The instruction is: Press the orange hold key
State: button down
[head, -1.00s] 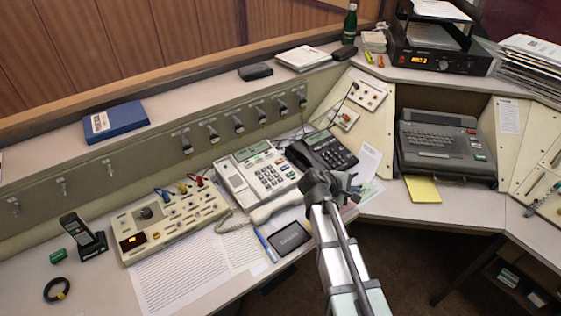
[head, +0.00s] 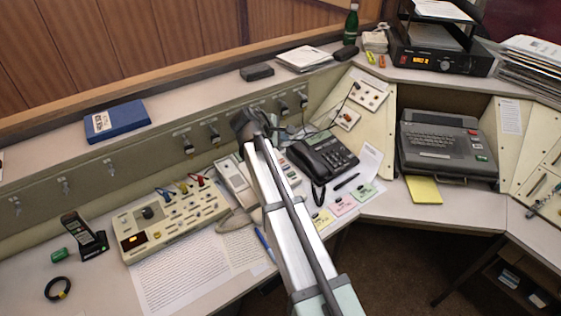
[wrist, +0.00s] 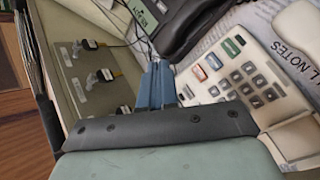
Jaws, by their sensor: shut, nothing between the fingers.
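The cream desk phone (head: 228,181) is mostly behind my arm in the head view. In the wrist view the phone (wrist: 286,98) shows a grey keypad and a row of coloured keys. An orange-red key (wrist: 199,73) sits at the near end of that row, beside a blue and a green one; I cannot read its label. My gripper (wrist: 160,68) is shut and empty, its blue fingertips left of the coloured keys, seemingly above the phone's back edge; contact is unclear. In the head view only the dark hand of my gripper shows, near the socket panel.
A black phone (head: 322,156) stands right of the cream one. A socket panel (head: 160,150) with plugs runs along the back. A cream switch box (head: 172,219) stands left. Papers and coloured cards (head: 343,204) lie in front. A typewriter-like machine (head: 440,145) stands right.

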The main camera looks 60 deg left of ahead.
jog(key=shift+f, duration=0.1)
dwell(0.3)
jog(key=shift+a+f, duration=0.25)
jog(key=shift+f, duration=1.15)
jog(key=shift+a+f, duration=0.2)
jog(key=shift+f, duration=1.25)
jog(key=shift+a+f, duration=0.25)
jog(key=shift+f, duration=1.15)
jog(key=shift+a+f, duration=0.1)
jog(key=shift+f, duration=0.65)
jog(key=shift+r, duration=0.75)
jog(key=shift+r, duration=0.15)
jog(key=shift+d+r, duration=0.25)
jog(key=shift+r, duration=0.95)
jog(key=shift+d+r, duration=0.25)
jog(key=shift+r, duration=0.9)
